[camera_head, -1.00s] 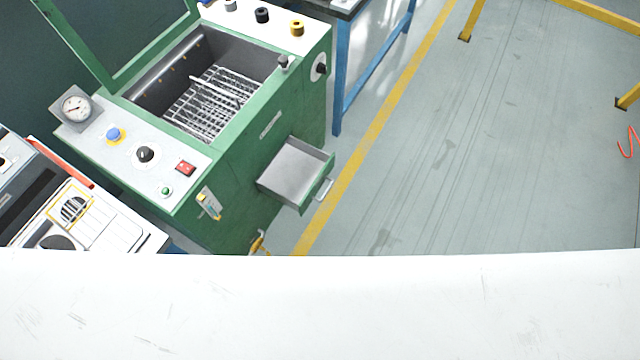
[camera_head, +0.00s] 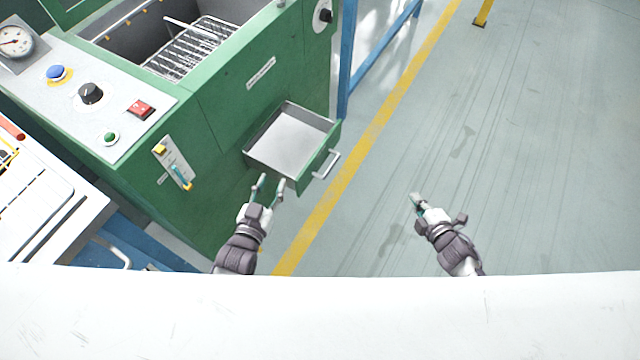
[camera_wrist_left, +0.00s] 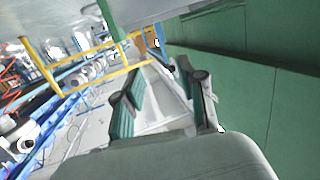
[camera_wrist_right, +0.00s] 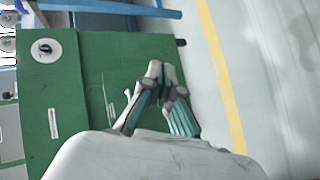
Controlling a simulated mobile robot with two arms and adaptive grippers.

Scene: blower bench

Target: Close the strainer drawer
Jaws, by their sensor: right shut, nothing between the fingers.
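The strainer drawer (camera_head: 290,145) sticks out of the front of the green machine (camera_head: 215,120) in the head view. It has an empty grey tray, a green front and a metal handle (camera_head: 328,165). My left gripper (camera_head: 271,186) is open and empty, just below the drawer's near corner in the picture; its parted fingers also show in the left wrist view (camera_wrist_left: 165,95). My right gripper (camera_head: 416,198) is shut and empty, right of the handle and apart from it. Its closed fingers show against the green machine in the right wrist view (camera_wrist_right: 158,80).
A control panel (camera_head: 75,105) with knobs and a red switch lies on the machine's left. A small lever (camera_head: 180,175) is on its front. A blue-legged table (camera_head: 350,60) stands behind. The floor right of the yellow line (camera_head: 365,145) is clear.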

